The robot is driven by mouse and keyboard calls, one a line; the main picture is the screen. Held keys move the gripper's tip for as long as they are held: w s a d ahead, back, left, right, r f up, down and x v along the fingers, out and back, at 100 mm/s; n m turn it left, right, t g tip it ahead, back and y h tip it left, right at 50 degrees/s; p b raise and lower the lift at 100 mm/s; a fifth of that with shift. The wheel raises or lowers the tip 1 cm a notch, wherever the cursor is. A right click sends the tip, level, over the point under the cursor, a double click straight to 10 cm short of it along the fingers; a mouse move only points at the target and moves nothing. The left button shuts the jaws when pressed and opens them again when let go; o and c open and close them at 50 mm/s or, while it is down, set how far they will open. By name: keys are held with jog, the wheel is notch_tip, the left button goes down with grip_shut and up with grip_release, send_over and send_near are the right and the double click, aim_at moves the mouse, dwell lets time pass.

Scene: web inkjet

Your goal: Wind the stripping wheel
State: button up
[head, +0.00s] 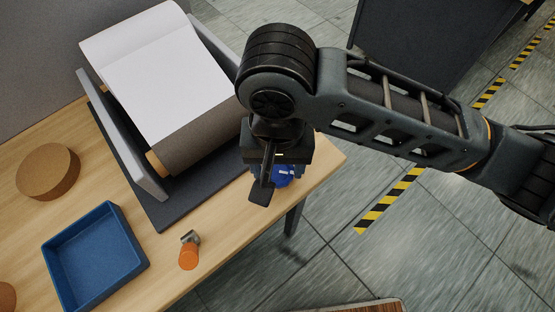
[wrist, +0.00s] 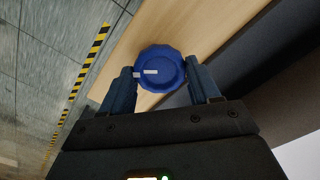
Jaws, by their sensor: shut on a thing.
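The stripping wheel is a blue ribbed knob (head: 284,176) at the right end of the machine, beside the table's edge. In the wrist view the knob (wrist: 166,62) faces me, with a white line on its face pointing left. A second small white mark sits just left of its rim, roughly in line with it. My gripper (wrist: 161,76) is shut on the knob, one finger on each side of the rim. In the head view my gripper (head: 266,188) hides part of the knob.
The machine carries a roll with a white sheet (head: 160,75) between grey side plates on a dark base (head: 205,192). A blue tray (head: 97,255), a cork-coloured disc (head: 48,171) and an orange-handled tool (head: 188,255) lie on the wooden table (head: 160,270). Open floor lies right of the table.

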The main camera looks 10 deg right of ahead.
jog(key=n, duration=0.3)
jog(key=shift+p, duration=0.4)
jog(key=n, duration=0.4)
jog(key=shift+n, duration=0.4)
jog(key=n, duration=0.3)
jog(key=shift+n, duration=0.3)
jog(key=n+b, duration=0.1)
jog(key=n, duration=0.3)
jog(key=shift+n, duration=0.3)
jog(key=n+b, duration=0.1)
jog(key=n, duration=0.5)
jog(key=shift+f+b, duration=0.1)
jog(key=shift+b, duration=0.2)
jog(key=n+b, duration=0.1)
jog(key=n, duration=0.3)
jog(key=shift+n, duration=0.3)
jog(key=shift+n+b, duration=0.6)
jog(key=shift+n, duration=0.5)
